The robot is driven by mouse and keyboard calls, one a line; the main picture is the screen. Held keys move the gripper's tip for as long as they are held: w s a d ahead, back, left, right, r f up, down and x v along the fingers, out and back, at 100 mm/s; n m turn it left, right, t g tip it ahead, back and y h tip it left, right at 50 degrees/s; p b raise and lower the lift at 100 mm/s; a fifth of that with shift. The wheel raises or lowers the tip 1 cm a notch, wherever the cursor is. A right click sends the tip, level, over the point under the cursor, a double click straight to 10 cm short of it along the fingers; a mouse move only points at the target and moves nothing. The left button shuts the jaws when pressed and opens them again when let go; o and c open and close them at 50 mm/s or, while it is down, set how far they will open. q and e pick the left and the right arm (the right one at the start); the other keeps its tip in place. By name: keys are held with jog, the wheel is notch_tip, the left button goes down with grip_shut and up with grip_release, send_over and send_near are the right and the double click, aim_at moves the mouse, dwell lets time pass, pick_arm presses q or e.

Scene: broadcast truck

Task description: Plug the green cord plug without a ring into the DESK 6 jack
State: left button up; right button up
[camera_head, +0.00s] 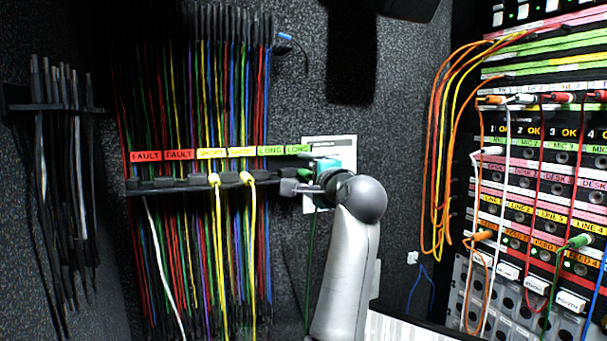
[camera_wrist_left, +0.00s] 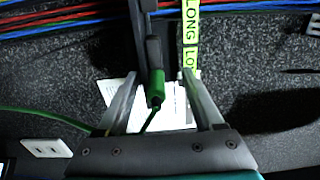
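A green cord plug (camera_head: 305,173) hangs at the right end of the cord rack, under the green LONG labels (camera_head: 284,150). In the left wrist view the green plug (camera_wrist_left: 157,88) hangs between my two fingers, with no ring that I can make out. My left gripper (camera_head: 290,187) is open around it; gaps show between the plug and both fingers (camera_wrist_left: 163,95). Its green cord (camera_head: 309,270) hangs down. The jack panel (camera_head: 530,190) is at the right, with pink DESK labels (camera_head: 554,175); I cannot read DESK 6. My right gripper is not in view.
The rack (camera_head: 150,184) holds several other cords, with FAULT, SHORT and LONG labels. Orange, white and red cords hang across the panel, and another green plug (camera_head: 580,240) sits in it. A dark wall separates rack and panel.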

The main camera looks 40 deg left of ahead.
pick_arm(q)
jog(key=o, duration=0.4)
jog(key=shift+f, duration=0.15)
jog(key=shift+o, duration=0.2)
jog(key=b+v, duration=0.4)
jog(key=v, duration=1.1)
jog(key=shift+d, duration=0.1)
